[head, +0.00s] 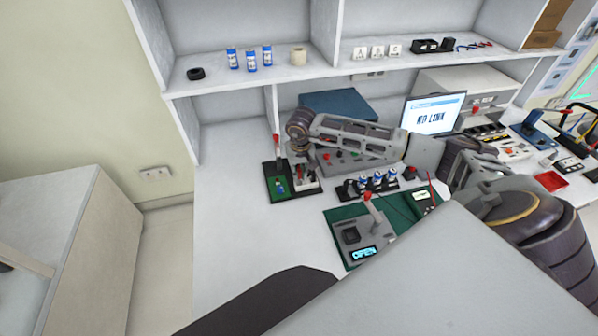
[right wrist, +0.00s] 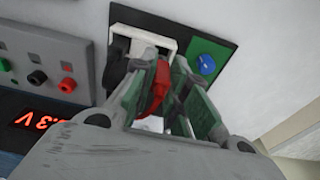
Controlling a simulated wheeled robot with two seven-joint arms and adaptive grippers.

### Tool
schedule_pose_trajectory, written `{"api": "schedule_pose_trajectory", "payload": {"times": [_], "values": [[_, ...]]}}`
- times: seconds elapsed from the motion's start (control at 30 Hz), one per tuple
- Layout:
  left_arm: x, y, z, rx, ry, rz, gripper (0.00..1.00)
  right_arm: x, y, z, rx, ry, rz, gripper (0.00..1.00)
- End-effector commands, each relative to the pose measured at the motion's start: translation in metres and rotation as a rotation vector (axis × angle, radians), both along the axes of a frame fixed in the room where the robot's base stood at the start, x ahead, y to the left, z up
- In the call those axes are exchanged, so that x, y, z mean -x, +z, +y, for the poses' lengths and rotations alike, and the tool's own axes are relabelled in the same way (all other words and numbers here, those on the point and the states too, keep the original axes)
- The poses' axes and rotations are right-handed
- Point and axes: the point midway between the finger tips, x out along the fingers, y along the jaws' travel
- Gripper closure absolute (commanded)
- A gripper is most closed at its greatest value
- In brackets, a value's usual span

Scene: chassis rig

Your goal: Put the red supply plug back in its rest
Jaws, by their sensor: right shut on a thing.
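My right gripper (right wrist: 162,85) is shut on the red supply plug (right wrist: 158,88) in the right wrist view. The plug sits between the two fingers, right at a white slotted block (right wrist: 148,36), which looks like the rest. I cannot tell whether the plug is seated in it or just in front of it. A black piece (right wrist: 117,72) is beside the plug. In the head view my right gripper (head: 303,170) points down over the white block on the board (head: 273,192), and the plug is hard to make out. My left gripper is not in view.
A grey supply box (right wrist: 42,62) with red, black and green sockets stands beside the block. The board carries a green panel (right wrist: 212,50) with a blue knob. A green mat (head: 345,212) holds a fixture reading OPEN. The monitor (head: 433,115) reads NO LINK. The bench's left part is clear.

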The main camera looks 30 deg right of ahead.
Motion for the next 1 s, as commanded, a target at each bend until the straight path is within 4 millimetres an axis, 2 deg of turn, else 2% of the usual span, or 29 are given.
{"api": "schedule_pose_trajectory", "payload": {"times": [1.0], "values": [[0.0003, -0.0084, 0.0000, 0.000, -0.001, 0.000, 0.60, -0.0001, -0.0037, -0.0001, 0.000, 0.000, 0.000, 1.00]]}}
